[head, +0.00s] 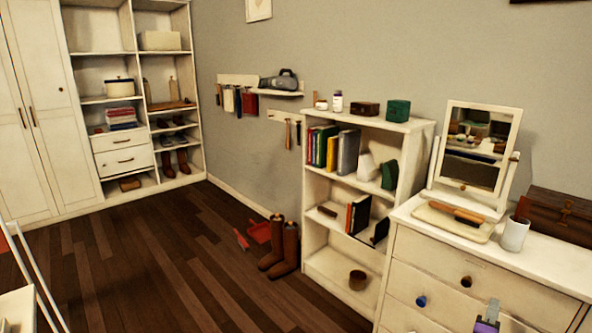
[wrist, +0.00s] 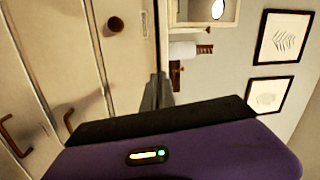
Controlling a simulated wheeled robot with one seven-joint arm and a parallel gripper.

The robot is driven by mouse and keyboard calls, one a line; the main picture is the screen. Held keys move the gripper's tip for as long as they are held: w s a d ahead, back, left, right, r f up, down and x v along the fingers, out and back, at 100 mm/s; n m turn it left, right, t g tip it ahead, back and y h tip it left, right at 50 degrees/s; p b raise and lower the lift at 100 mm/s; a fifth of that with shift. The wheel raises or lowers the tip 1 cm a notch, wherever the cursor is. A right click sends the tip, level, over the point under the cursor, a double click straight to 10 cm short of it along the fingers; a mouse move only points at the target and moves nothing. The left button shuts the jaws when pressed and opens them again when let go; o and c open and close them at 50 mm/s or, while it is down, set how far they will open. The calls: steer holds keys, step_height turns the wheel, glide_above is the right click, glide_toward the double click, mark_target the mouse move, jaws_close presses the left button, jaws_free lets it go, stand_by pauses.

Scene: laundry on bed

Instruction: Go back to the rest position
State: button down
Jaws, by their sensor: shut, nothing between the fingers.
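My gripper (wrist: 157,82) is shut and empty, its grey fingers together in front of the dark edge of its purple body in the wrist view. In the head view a purple and grey part of my gripper (head: 491,308) shows at the bottom right, in front of the white dresser (head: 440,279). The rest of my arm is hidden below the head picture's edge.
A white bookcase (head: 339,268) stands left of the dresser. Brown boots (head: 283,250) and a red dustpan (head: 259,232) are on the floor. The wooden floor (head: 150,260) is mostly clear. A mirror (head: 474,148), cup (head: 514,233) and brown case (head: 560,214) stand on the dresser.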

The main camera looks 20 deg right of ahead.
steer(key=s+a+r+n+t+y, duration=0.2)
steer(key=a+n+t+y, duration=0.1)
steer(key=a+n, duration=0.5)
steer(key=s+a+r+n+t+y+p, duration=0.1)
steer(key=s+a+n+t+y, duration=0.3)
steer(key=a, duration=0.6)
steer(key=s+a+r+n+t+y, duration=0.1)
steer(key=a+r+n+t+y, duration=0.15)
steer(key=a+n, duration=0.6)
steer(key=s+a+r+n+g+y+p, duration=0.1)
steer(key=s+a+r+n+g+y, duration=0.2)
steer(key=s+a+n+y, duration=0.5)
steer(key=s+a, duration=1.2)
steer(key=shift+s+a+p, duration=0.15)
steer(key=shift+a+p, duration=0.15)
